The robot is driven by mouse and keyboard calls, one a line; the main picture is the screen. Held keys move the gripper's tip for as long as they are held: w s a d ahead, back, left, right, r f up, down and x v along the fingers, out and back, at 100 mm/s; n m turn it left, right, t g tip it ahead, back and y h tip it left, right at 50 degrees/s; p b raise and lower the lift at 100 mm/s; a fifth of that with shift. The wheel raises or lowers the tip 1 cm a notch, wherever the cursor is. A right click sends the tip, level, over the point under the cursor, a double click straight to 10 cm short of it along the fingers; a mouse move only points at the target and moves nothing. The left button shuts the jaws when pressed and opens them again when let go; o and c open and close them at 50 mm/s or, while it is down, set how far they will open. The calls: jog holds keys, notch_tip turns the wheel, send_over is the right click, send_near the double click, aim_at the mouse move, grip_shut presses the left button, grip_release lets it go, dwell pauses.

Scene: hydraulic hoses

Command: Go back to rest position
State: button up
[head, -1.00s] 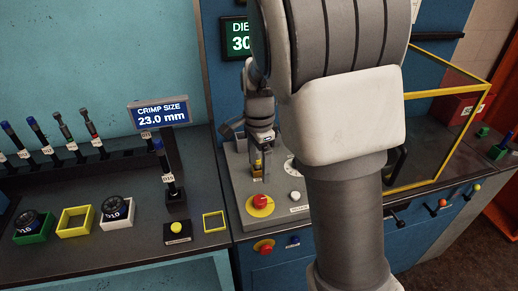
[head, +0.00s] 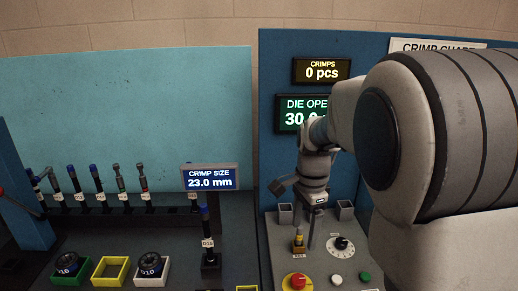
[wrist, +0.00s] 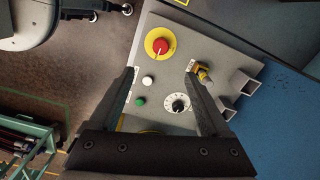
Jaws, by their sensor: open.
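My gripper (wrist: 160,73) is open and empty in the wrist view, with its two dark fingers apart above the grey control panel (wrist: 125,120). In the head view my gripper (head: 312,228) points down over the same panel, small and partly hidden by my wrist. The panel carries a red stop button (wrist: 159,46) on a yellow disc, a white button (wrist: 148,81), a green button (wrist: 140,101), a dial (wrist: 179,104) and a yellow-topped switch (wrist: 203,72). I cannot tell the fingers' exact height above the panel; no contact shows.
Two grey square holders (head: 286,214) stand at the panel's back. A crimp-size display (head: 210,177) reads 23.0 mm. The left bench holds several upright tools (head: 99,185), a green tray (head: 70,272), a yellow tray (head: 110,270) and a white tray (head: 150,270). My arm hides the right side.

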jog(key=s+r+n+t, duration=0.2)
jog(key=s+r+n, duration=0.2)
jog(key=s+n, duration=0.3)
jog(key=s+r+n+t, duration=0.3)
jog(key=s+n, duration=0.4)
jog(key=s, duration=0.6)
jog(key=shift+d+r+n, duration=0.2)
jog(key=shift+r+n, duration=0.2)
jog(key=shift+r, duration=0.15)
